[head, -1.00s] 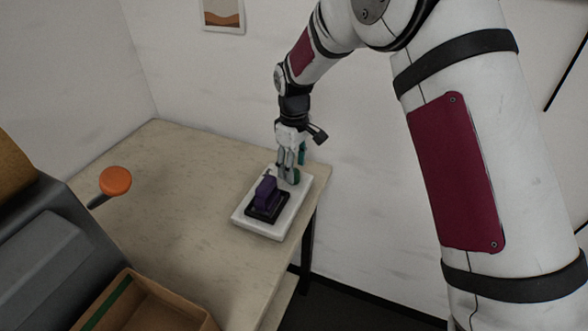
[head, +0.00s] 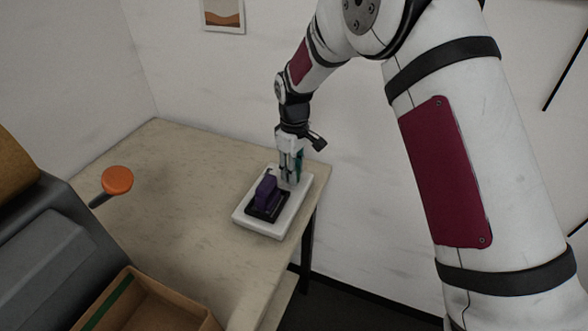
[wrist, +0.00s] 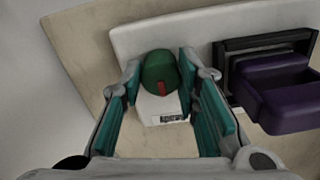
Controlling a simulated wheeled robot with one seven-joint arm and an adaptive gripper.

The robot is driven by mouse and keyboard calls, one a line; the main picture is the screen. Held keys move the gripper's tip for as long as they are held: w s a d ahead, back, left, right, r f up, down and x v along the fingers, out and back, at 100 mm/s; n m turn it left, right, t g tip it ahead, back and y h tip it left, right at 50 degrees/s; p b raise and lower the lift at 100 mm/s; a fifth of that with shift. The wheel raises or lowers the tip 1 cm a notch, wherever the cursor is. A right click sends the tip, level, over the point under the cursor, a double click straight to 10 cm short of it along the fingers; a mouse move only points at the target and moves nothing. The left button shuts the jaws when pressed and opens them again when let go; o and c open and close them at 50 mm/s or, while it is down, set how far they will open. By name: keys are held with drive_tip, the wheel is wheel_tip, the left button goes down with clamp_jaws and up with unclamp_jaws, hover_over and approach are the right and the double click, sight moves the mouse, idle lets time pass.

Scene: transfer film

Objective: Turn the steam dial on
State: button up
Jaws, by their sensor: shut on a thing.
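The steam dial appears to be the round green knob (wrist: 160,68) with a red mark, on a white panel (head: 244,217) on the table. In the wrist view, a white patch with a small dark label, too blurred to read, lies below the knob. My gripper (wrist: 162,84) has its teal-padded fingers on both sides of the knob, shut on it. In the head view my gripper (head: 288,180) points down at the panel's back part, and its fingers hide the knob.
A purple block-like part (head: 266,190) in a black frame (head: 270,209) stands on the panel close beside my fingers. The table (head: 190,190) between is clear.

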drive_tip(key=shift+m, duration=0.5)
drive_tip(key=m+b, duration=0.1)
drive_tip(key=m, duration=0.2)
drive_tip(key=shift+s+f, duration=0.1)
drive_tip(key=m, duration=0.4)
drive_tip(key=shift+m, duration=0.3)
drive_tip(key=m, duration=0.4)
drive_tip(key=shift+s+a+m, duration=0.1)
drive_tip(key=shift+m, duration=0.2)
drive_tip(key=shift+a+m, duration=0.1)
drive_tip(key=shift+m, duration=2.1)
